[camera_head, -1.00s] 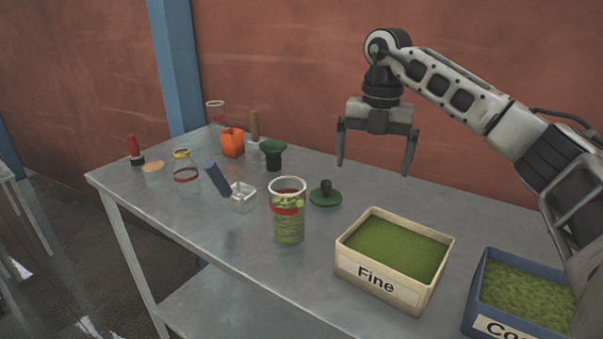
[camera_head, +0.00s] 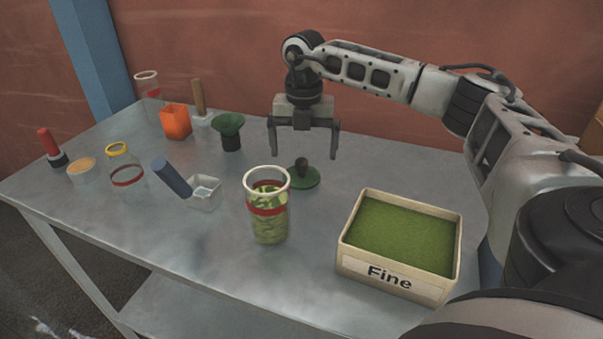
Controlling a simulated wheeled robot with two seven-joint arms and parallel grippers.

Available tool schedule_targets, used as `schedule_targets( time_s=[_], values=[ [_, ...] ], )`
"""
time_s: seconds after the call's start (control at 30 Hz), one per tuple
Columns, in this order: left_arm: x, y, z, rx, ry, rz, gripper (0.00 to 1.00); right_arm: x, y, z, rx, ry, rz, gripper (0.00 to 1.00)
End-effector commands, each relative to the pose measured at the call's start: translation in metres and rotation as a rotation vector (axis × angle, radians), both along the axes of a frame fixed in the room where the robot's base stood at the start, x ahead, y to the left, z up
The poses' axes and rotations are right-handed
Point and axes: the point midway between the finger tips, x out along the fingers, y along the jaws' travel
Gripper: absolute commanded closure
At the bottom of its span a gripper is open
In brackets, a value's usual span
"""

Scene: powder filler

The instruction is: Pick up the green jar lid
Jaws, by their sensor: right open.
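The green jar lid (camera_head: 303,178) lies flat on the metal table, with a dark knob on top. It is just behind and right of a glass jar (camera_head: 267,207) with a red band, filled with green material. My right gripper (camera_head: 304,155) is open and empty, pointing down. Its two fingers appear to either side of the lid's knob in the picture, with the tips above the lid. I cannot tell the exact height gap. My left gripper is not in view.
A box labelled Fine (camera_head: 349,267), full of green powder, stands right of the jar. The table front is clear.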

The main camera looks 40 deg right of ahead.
Motion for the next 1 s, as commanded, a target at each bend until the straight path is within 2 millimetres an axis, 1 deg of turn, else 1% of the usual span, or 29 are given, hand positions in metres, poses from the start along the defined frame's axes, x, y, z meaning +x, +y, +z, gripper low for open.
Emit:
schedule_targets(
  time_s=[0.17,0.3,0.4,0.5,0.7,0.73,0.77,0.8,0.9,1.0],
  values=[
    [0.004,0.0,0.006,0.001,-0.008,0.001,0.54,0.0,0.001,-0.013,-0.001,0.004,0.0,0.0],
    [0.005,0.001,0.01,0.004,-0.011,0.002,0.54,0.0,0.003,-0.035,-0.001,0.004,0.001,0.0],
    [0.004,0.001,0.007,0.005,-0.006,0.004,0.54,0.001,0.003,-0.048,-0.001,0.002,0.0,0.0],
    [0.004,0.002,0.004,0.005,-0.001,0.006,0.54,0.001,0.003,-0.054,0.0,0.0,0.0,0.0],
    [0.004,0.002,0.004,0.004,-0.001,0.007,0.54,0.001,0.003,-0.055,0.0,-0.001,0.0,0.0],
    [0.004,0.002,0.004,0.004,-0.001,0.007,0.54,0.001,0.003,-0.055,0.0,-0.001,0.0,0.03],
    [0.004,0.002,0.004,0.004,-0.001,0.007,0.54,0.001,0.003,-0.055,-0.001,-0.001,0.0,0.11],
    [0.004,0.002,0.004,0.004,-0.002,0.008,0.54,0.001,0.003,-0.055,0.0,-0.001,0.0,0.22],
    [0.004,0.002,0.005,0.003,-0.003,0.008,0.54,0.001,0.003,-0.055,0.0,0.0,0.0,0.47],
    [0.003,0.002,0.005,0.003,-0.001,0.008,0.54,0.001,0.003,-0.054,0.0,-0.001,0.0,0.47]
  ],
)
